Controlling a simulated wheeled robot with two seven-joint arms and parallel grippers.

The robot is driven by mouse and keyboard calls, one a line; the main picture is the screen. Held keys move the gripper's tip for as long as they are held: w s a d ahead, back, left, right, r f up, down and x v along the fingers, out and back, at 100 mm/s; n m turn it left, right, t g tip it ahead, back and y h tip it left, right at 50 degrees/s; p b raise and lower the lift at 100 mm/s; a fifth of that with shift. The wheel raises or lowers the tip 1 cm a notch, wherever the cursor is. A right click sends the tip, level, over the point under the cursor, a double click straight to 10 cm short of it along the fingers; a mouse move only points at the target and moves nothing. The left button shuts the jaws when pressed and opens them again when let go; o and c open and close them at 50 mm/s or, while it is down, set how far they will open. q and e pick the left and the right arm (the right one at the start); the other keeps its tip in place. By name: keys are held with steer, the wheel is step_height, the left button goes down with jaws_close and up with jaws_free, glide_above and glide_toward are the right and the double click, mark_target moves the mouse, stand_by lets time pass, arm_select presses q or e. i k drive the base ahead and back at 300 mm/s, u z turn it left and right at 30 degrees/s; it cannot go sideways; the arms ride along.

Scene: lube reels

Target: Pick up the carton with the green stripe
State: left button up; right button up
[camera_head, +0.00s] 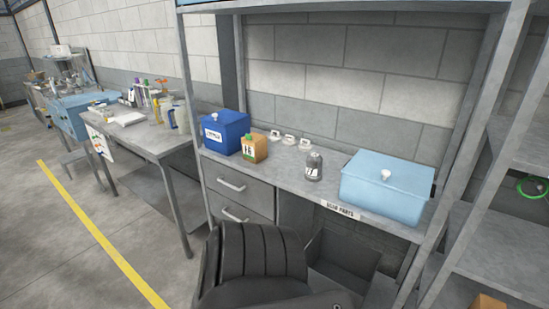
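An orange-brown carton (258,149) with a green part at its top and a dark-marked pale label stands on the grey workbench shelf, right against or just in front of a blue box. I cannot make out a clear green stripe on it at this size. Another orange-brown box (488,303) is partly cut off at the bottom right edge, and no green shows on it. Neither of my grippers is in view.
On the bench shelf (280,177) are the blue box (227,132), a grey bottle (314,167) and a light blue lidded box (388,187). A black ribbed form (260,255) stands before the drawers. A cluttered side table (150,138) is at left.

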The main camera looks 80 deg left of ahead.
mark_target(255, 153)
steer(key=z, duration=0.05)
steer(key=k, duration=1.05)
steer(key=u, duration=2.05)
